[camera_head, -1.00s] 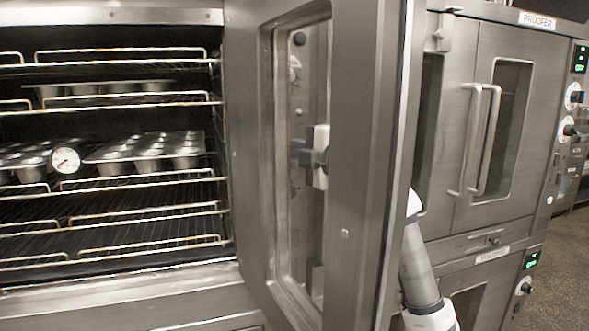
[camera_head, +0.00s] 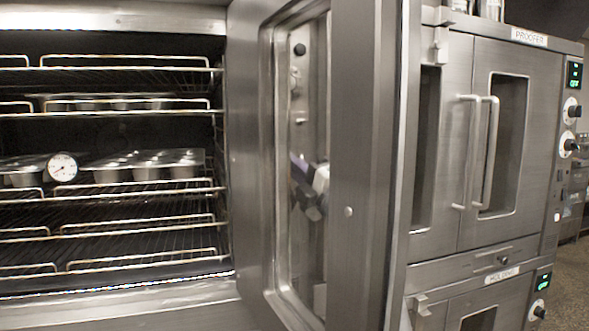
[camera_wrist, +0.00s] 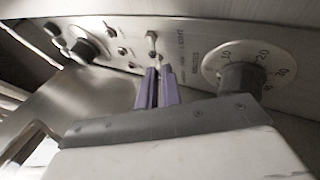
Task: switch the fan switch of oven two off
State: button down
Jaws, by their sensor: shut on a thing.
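In the wrist view, the purple fingers of my gripper (camera_wrist: 158,70) are closed together at a small metal toggle switch (camera_wrist: 152,42) on a steel control panel. The fingertips meet the lever's lower end. The small lettering beside it is too blurred to read, so I cannot confirm from it that this is the fan switch. In the head view, part of my gripper (camera_head: 312,188) shows through the glass of an open oven door (camera_head: 362,150).
A large numbered dial (camera_wrist: 243,75) sits right of the switch. Another black knob (camera_wrist: 85,48) and small toggles are to its left. The open oven (camera_head: 110,220) holds muffin tins (camera_head: 150,165) and a round thermometer (camera_head: 61,167). A proofer (camera_head: 520,130) stands right.

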jog(key=c, duration=1.6)
grip_release()
jog(key=b+v, duration=0.3)
jog(key=v, duration=1.1)
jog(key=shift+w+f, duration=0.1)
